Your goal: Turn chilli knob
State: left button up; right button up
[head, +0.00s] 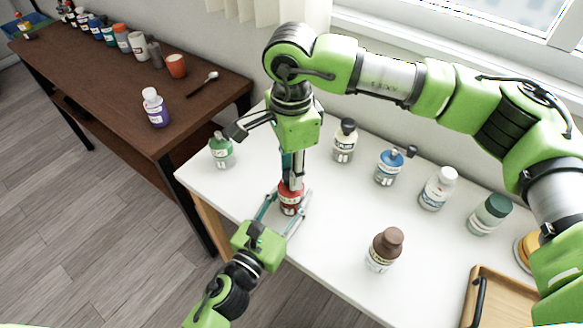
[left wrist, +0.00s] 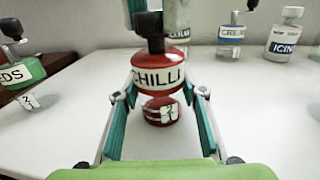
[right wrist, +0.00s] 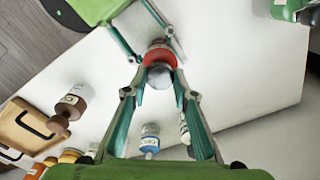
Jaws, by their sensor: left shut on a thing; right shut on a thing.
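The red chilli bottle (head: 290,200) stands upright on the white table, with its CHILLI label facing the left wrist camera (left wrist: 158,77). My left gripper (head: 288,194) comes from the front and is shut on the bottle's body, one finger on each side. My right gripper (head: 292,178) points down from above and is shut on the knob at the bottle's top. In the right wrist view the round grey knob (right wrist: 159,76) sits between the right fingertips, above the red body. The right fingers hide most of the knob in the head view.
The white table (head: 330,285) also holds a green-labelled bottle (head: 221,152), a dark-capped one (head: 344,142), a blue-labelled one (head: 388,168), an icing bottle (head: 437,190), a brown-capped bottle (head: 384,250) and a wooden tray (head: 505,300). A brown side table (head: 110,85) stands at left.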

jog(key=shift+m, duration=0.7)
jog(key=o, duration=1.1)
notch_tip(320, 180, up, 12)
jog(key=shift+r, duration=0.1)
